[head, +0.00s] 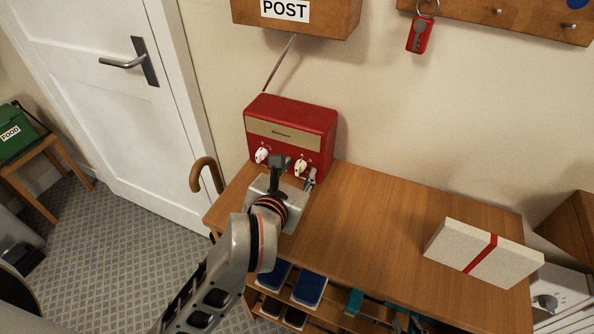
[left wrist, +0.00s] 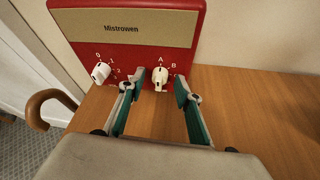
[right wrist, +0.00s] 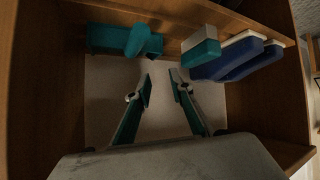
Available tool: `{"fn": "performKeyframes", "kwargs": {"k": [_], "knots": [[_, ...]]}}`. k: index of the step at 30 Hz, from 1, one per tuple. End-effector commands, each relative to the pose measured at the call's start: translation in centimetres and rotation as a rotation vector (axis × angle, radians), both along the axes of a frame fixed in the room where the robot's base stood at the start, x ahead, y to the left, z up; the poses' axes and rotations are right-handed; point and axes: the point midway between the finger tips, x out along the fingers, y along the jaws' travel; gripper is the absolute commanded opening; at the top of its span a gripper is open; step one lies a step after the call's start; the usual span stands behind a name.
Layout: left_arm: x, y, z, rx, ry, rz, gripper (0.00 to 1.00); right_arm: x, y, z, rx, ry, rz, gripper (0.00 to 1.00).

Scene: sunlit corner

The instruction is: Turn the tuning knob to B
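The red radio (head: 291,132) stands on the wooden cabinet top against the wall. Its tuning knob (left wrist: 160,83), white with A and B marked above it, is at the right of its front; it also shows in the head view (head: 300,167). The knob's mark appears to point up, near A. My left gripper (left wrist: 155,91) is open, with one finger on each side of this knob and gaps visible. A second white knob (left wrist: 101,73), with a number scale, is to the left. My right gripper (right wrist: 161,87) is open and empty at a shelf compartment below.
Blue shoes (right wrist: 228,62) and teal items (right wrist: 125,40) lie in the compartment around my right gripper, between wooden walls. A white box with red ribbon (head: 455,246) lies on the cabinet at right. A cane handle (head: 205,172) is left of the radio. The middle of the top is clear.

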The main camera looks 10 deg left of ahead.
Motion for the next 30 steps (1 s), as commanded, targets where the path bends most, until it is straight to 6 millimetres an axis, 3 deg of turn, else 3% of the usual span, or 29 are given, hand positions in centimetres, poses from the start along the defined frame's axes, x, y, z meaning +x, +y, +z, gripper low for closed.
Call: {"fn": "performKeyframes", "kwargs": {"k": [8,12,23,30], "knots": [[0.1,0.0,0.0,0.000,-0.001,0.001,0.31,0.3,-0.2,0.0,-0.004,-0.003,0.000,0.22],[0.1,0.0,0.0,0.000,-0.001,0.001,0.00,0.2,-0.2,-0.1,-0.005,-0.001,0.000,0.22],[0.1,0.0,0.1,0.031,-0.008,0.000,0.00,0.1,-0.1,0.1,-0.002,0.000,0.000,0.22],[0.1,-0.1,0.2,0.158,-0.032,0.000,0.00,-0.3,0.2,0.9,0.010,0.006,0.000,0.22]]}}
